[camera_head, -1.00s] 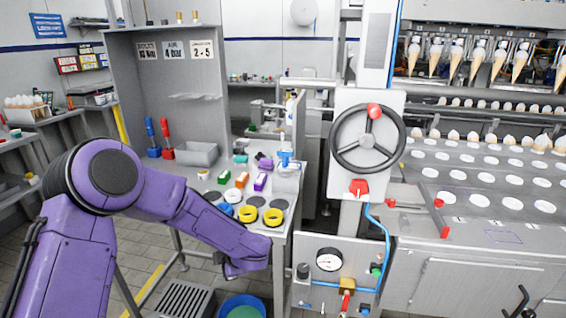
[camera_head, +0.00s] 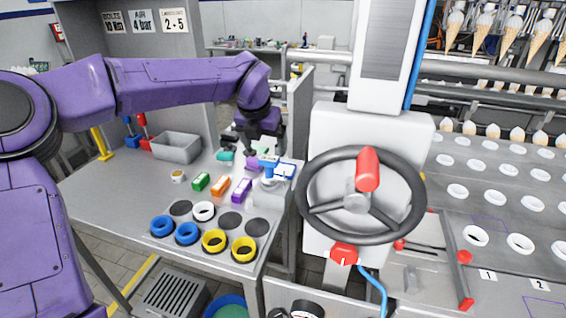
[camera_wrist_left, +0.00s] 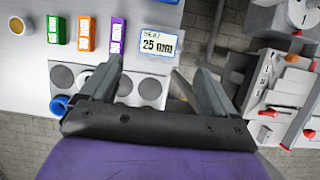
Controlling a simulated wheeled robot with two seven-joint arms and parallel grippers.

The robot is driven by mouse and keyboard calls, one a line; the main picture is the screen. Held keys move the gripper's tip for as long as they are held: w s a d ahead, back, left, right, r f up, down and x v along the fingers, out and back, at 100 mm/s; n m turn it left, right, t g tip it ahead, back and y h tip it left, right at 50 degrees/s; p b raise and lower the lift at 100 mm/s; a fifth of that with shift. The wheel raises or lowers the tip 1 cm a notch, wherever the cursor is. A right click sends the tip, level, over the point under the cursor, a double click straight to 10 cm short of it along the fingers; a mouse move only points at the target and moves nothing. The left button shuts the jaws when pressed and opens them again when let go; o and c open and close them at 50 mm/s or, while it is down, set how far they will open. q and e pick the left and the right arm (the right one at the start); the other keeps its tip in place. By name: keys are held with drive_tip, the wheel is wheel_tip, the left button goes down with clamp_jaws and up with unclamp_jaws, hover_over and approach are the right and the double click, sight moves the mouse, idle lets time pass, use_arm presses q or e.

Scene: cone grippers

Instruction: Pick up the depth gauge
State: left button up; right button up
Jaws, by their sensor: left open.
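A blue T-shaped piece (camera_head: 268,163), which looks like the depth gauge, stands at the right end of the bench over a pale block (camera_head: 271,188). My left gripper (camera_head: 250,146) is just behind and above it in the head view, empty and apart from it as far as I can tell. In the left wrist view my gripper (camera_wrist_left: 160,70) has its two fingers wide apart, with nothing between them. A card reading 25 mm (camera_wrist_left: 158,42) lies beyond the fingertips. My right gripper is not in view.
Green (camera_head: 201,181), orange (camera_head: 220,185) and purple (camera_head: 242,189) blocks stand left of the gauge. Blue and yellow rings (camera_head: 214,241) lie near the bench front. A large handwheel (camera_head: 360,195) stands close on the right. A grey bin (camera_head: 176,147) is behind. The bench's left part is clear.

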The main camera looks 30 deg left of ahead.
sight(268, 159)
use_arm(q)
drive_tip(key=x, duration=0.3)
drive_tip(key=shift+a+f+p, duration=0.1)
drive_tip(key=shift+f+p, duration=0.1)
drive_tip(key=shift+p, duration=0.2)
drive_tip(key=shift+a+f, duration=0.15)
drive_tip(key=shift+f, duration=0.25)
drive_tip(key=p+x, duration=0.1)
drive_tip(key=x, duration=0.1)
drive_tip(key=p+x, duration=0.1)
drive_tip(key=x, duration=0.2)
drive_tip(key=shift+w+a+r, duration=0.1)
drive_tip(key=shift+w+r, duration=0.1)
drive_tip(key=shift+w, duration=0.15)
drive_tip(key=shift+w+f, duration=0.1)
drive_tip(key=shift+f, duration=0.3)
drive_tip(key=c, duration=1.2)
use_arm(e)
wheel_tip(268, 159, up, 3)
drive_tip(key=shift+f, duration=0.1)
